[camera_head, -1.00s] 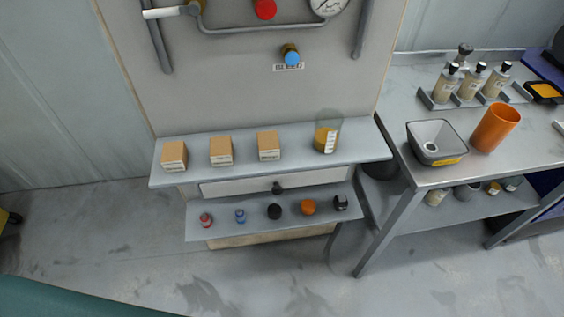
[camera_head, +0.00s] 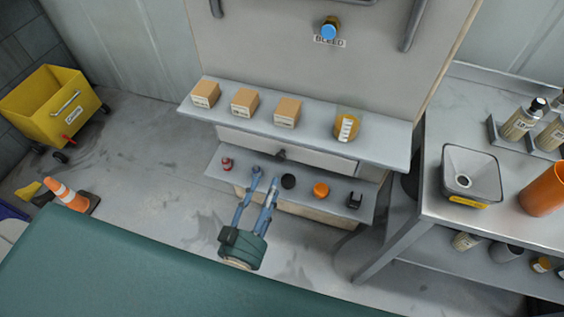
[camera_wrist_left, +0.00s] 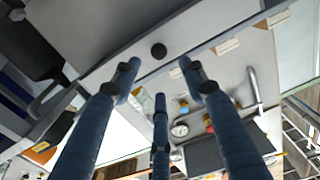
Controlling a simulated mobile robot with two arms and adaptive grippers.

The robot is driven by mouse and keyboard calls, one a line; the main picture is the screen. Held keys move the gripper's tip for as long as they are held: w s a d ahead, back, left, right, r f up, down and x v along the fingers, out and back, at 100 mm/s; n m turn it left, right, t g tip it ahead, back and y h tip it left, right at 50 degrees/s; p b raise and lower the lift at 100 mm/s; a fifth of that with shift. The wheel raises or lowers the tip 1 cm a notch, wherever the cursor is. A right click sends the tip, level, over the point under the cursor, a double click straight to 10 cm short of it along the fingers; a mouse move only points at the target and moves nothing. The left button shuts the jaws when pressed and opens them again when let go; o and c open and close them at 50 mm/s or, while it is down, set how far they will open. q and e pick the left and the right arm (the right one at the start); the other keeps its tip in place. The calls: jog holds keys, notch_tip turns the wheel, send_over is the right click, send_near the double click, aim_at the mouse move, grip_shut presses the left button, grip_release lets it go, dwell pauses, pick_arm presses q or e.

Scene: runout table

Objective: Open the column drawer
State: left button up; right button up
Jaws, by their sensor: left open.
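The column drawer (camera_head: 318,158) is a pale front under the upper shelf, with a dark round knob (camera_head: 281,154) at its middle. It looks shut. My left gripper (camera_head: 264,178) is open and empty, in front of the lower shelf, its fingers pointing towards the drawer. In the left wrist view the knob (camera_wrist_left: 158,51) shows ahead, between the spread fingers (camera_wrist_left: 160,75) and apart from them. My right gripper is not in view.
The upper shelf (camera_head: 390,147) holds several boxes and a jar. The lower shelf (camera_head: 335,198) holds small items close to my fingers. A side table (camera_head: 440,205) stands right. A yellow cart (camera_head: 50,110) and a cone (camera_head: 68,195) stand left on open floor.

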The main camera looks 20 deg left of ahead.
aim_at(280, 159)
pick_arm(q)
jog(key=w+p, duration=0.1)
jog(key=w, duration=0.8)
jog(key=shift+d, duration=0.15)
jog(key=shift+w+f, duration=0.1)
jog(key=shift+w, duration=0.5)
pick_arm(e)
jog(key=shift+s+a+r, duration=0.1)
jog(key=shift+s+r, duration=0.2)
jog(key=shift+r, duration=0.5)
